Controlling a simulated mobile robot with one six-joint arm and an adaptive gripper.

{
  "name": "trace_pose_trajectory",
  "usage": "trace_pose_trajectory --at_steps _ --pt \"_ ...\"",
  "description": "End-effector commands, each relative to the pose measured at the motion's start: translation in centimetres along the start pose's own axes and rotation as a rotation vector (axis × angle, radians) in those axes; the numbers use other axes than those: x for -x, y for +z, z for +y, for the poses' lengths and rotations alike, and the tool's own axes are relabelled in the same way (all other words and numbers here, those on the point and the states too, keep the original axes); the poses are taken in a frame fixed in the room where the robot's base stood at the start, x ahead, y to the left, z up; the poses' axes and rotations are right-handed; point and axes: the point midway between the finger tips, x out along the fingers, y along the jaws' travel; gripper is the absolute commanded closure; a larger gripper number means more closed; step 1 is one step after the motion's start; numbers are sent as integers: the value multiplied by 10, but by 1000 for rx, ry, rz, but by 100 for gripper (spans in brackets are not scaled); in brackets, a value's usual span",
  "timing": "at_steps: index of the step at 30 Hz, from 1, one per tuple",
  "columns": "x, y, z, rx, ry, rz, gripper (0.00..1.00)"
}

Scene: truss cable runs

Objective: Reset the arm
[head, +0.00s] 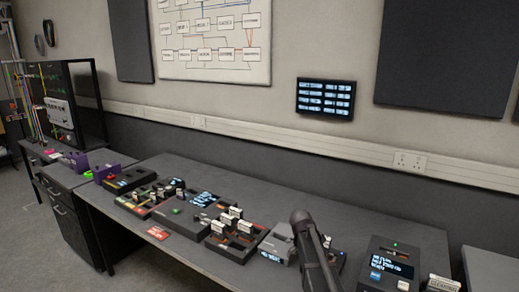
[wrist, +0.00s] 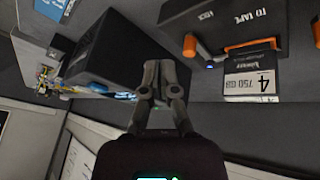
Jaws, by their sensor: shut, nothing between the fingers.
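In the wrist view my gripper (wrist: 159,66) points away from the camera with its two fingers together and nothing between them. A black box (wrist: 120,50) lies behind and to the left of the fingertips in that picture. In the head view part of my dark arm (head: 312,250) rises from the bottom edge in front of the desk. I cannot make out the fingertips there.
The wrist view shows a dark unit marked "TO TAPE" (wrist: 235,25) with orange parts and a "4 750 GB" cartridge (wrist: 249,86). The long desk (head: 130,205) carries several trays and a device with a lit screen (head: 393,265). A wall display (head: 326,98) hangs above.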

Motion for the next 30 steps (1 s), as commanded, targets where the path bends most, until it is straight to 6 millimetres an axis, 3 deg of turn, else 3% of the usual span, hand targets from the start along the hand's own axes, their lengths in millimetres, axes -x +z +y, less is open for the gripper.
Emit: trace_pose_trajectory --at_steps 1,18,24,30 --pt "-2 10 17 64 -12 -25 100" --pt "-6 98 127 858 -287 -237 100" --pt "-3 121 155 1071 -400 -259 100" --pt "-1 132 165 1170 -456 -261 100"
